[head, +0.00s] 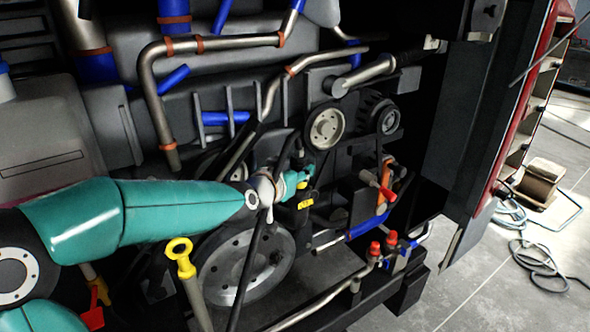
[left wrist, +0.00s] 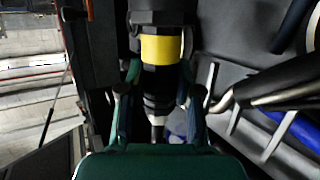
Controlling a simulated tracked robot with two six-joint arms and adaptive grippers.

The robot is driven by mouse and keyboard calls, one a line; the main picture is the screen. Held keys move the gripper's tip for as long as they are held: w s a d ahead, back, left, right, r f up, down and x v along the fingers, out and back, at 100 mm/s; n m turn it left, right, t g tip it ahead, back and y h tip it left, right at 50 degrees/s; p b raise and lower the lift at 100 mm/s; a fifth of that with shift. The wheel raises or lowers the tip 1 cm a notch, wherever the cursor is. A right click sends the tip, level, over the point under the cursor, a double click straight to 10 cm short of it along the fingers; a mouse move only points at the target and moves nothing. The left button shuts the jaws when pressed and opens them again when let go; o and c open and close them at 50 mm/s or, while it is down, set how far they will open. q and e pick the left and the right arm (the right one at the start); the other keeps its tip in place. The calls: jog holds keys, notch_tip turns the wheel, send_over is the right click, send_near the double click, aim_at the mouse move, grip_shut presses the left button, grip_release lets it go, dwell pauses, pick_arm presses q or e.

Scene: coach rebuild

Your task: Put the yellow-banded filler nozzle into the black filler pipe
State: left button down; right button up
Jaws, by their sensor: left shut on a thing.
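My left gripper (head: 297,182) reaches in from the left, in front of the engine. It is shut on the yellow-banded filler nozzle (head: 305,203), a dark body with a yellow ring. In the left wrist view the nozzle (left wrist: 161,48) stands between the two fingers (left wrist: 158,98), with its black ribbed part between them and the yellow band beyond the fingertips. I cannot pick out the black filler pipe for certain among the dark parts around the gripper. My right gripper is not in view.
A yellow ring-topped handle (head: 180,250) stands below my left arm. A large grey pulley (head: 245,268) is below the gripper. Red-capped fittings (head: 382,248) are at lower right, and metal pipes (head: 155,95) cross above.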

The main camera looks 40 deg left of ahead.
pick_arm(q)
jog(key=shift+f, duration=0.25)
jog(key=c, duration=0.7)
grip_release()
jog(key=shift+o, duration=0.5)
jog(key=o, duration=0.3)
jog(key=shift+s, duration=0.15)
jog(key=p+v, duration=0.1)
jog(key=v, duration=0.7)
jog(key=shift+s+r, duration=0.1)
